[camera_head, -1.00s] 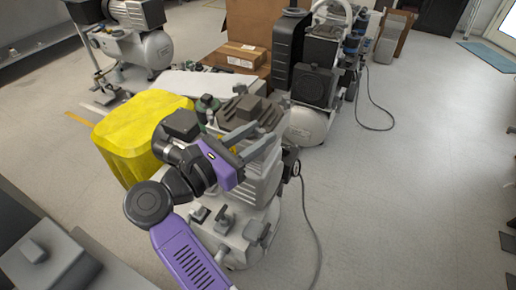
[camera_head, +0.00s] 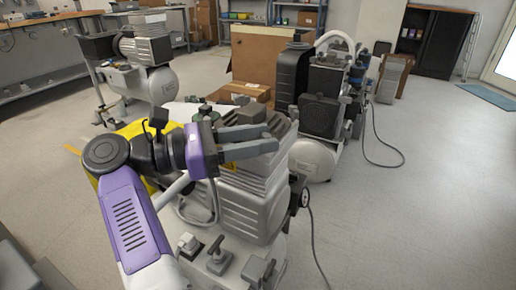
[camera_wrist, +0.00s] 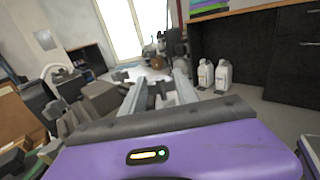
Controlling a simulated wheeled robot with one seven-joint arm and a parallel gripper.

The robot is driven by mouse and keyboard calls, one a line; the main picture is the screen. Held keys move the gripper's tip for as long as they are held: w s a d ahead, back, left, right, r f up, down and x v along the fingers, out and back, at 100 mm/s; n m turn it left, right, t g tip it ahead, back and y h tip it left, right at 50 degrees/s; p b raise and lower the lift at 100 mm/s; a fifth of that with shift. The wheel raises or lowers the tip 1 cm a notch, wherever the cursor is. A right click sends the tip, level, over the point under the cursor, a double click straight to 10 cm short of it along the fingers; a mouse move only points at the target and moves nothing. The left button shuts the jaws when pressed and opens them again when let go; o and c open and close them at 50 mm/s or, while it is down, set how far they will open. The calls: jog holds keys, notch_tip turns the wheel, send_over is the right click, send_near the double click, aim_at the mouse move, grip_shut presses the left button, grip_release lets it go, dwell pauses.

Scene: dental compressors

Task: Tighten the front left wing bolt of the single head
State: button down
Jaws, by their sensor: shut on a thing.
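The single head is the grey ribbed pump head (camera_head: 250,208) on the nearest compressor, in the middle of the head view. My gripper (camera_head: 272,139), with a purple body, reaches in from the left at the top of this head, its fingers pointing right. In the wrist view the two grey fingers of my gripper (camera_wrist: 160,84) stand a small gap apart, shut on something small. The front left wing bolt cannot be made out on its own; the fingers and wrist cover that part of the head.
A yellow container (camera_head: 135,130) is behind my arm. A second compressor with a black box (camera_head: 323,97) stands close behind, another (camera_head: 145,65) at the back left. Knobs and valves (camera_head: 215,253) stick up in front of the head. Floor at right is clear except for cables.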

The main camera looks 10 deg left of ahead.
jog(key=shift+f, duration=0.1)
dwell(0.3)
jog(key=c, duration=0.9)
grip_release()
jog(key=shift+a, duration=0.1)
jog(key=shift+s+a, duration=0.15)
jog(key=shift+a, duration=0.2)
jog(key=shift+p+v, duration=0.55)
jog(key=shift+v, duration=2.85)
